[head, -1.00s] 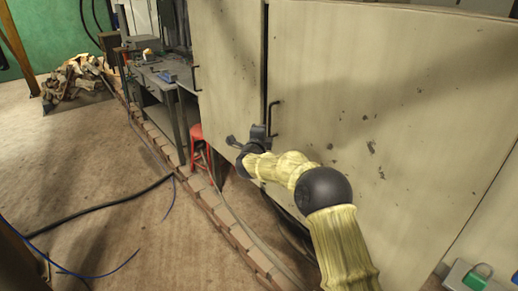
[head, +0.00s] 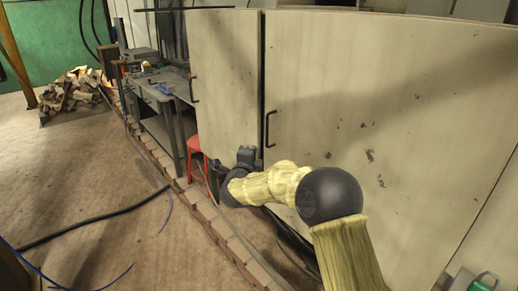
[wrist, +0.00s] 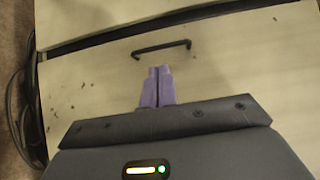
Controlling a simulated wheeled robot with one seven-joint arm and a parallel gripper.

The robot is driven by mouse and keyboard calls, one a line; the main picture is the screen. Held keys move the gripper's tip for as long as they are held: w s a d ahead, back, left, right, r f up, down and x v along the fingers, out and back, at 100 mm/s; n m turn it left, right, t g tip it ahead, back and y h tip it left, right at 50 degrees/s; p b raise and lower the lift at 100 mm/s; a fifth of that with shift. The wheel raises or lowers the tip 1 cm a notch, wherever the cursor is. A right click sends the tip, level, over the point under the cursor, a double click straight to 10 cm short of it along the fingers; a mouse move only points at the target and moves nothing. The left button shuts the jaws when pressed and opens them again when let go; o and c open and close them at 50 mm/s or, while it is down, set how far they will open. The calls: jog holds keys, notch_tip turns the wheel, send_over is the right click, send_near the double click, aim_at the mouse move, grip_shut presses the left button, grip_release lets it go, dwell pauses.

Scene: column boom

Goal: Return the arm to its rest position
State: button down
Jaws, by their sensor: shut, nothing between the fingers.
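My gripper (wrist: 159,72) shows in the wrist view with its two purple fingers together and nothing between them. It is in front of a pale cabinet door (wrist: 220,70), with the door's black bar handle (wrist: 161,47) just beyond the fingertips; a gap seems to lie between them. In the head view my arm reaches forward from the lower right, and its wrist end is in front of the lower part of the cabinet (head: 400,110). The fingers are hard to make out there. The black handle (head: 267,128) shows above and to the right of the wrist.
A left cabinet door (head: 225,80) with its own handle stands beside a grey workbench (head: 160,95). A red stool (head: 194,146) is behind a low brick edging (head: 215,222). Black and blue cables lie on the floor at left. Open floor (head: 90,170) spreads there.

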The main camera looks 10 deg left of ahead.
jog(key=s+d+r+n+g+y+p, duration=0.1)
jog(key=s+d+n+g+p, duration=0.35)
jog(key=d, duration=0.45)
jog(key=s+d+r+n+g+y+p, duration=0.1)
jog(key=s+d+n+g+y+p, duration=0.15)
jog(key=s+d+n, duration=0.45)
jog(key=s+d+f+n+g+h+p, duration=0.1)
jog(key=s+d+n+g+h+p, duration=0.1)
jog(key=s+d, duration=0.7)
jog(key=s+d+f+n+g+h+p, duration=0.2)
jog(key=s+d+n+g, duration=0.2)
jog(key=s+d, duration=0.6)
jog(key=s+g, duration=0.2)
jog(key=s, duration=0.3)
jog(key=shift+s+d+f, duration=0.15)
jog(key=shift+d+f, duration=0.15)
